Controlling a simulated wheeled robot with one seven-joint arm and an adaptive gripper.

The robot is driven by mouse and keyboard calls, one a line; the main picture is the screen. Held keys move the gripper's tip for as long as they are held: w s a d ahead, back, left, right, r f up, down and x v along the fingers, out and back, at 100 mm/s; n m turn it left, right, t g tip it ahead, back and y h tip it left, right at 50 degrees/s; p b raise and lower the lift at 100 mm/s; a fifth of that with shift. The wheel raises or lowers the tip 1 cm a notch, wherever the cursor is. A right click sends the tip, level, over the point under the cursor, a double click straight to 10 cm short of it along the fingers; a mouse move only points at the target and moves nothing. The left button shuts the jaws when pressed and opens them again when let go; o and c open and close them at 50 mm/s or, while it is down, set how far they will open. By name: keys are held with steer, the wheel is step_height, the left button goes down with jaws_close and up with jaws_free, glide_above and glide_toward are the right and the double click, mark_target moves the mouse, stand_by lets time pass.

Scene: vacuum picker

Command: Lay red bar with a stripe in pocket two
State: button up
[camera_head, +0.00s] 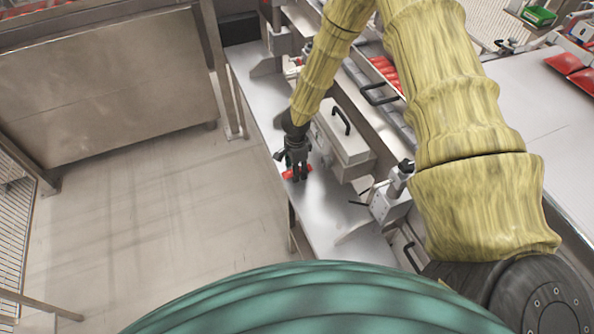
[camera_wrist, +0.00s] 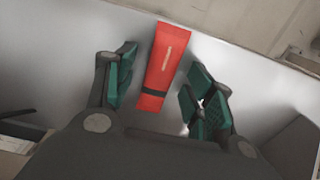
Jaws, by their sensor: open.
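A red bar (camera_wrist: 162,62) with a dark stripe across its near end and a pale mark along its upper part lies on a bare metal surface (camera_wrist: 228,62). In the wrist view it sits between the two green-padded fingers of my gripper (camera_wrist: 163,92), with space on both sides. My gripper is open. In the head view my gripper (camera_head: 297,176) points down at the metal bench, and red parts of the bar (camera_head: 287,174) show beside the fingers. I cannot make out pocket two in either view.
A metal box with a black handle (camera_head: 342,122) stands just right of my gripper. A clamp-like fixture (camera_head: 391,196) stands nearer on the bench. Red pieces lie in a tray (camera_head: 384,68) further back. Open floor (camera_head: 150,215) lies left of the bench.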

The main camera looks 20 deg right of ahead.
steer(key=c, duration=1.1)
steer(key=shift+r, duration=0.15)
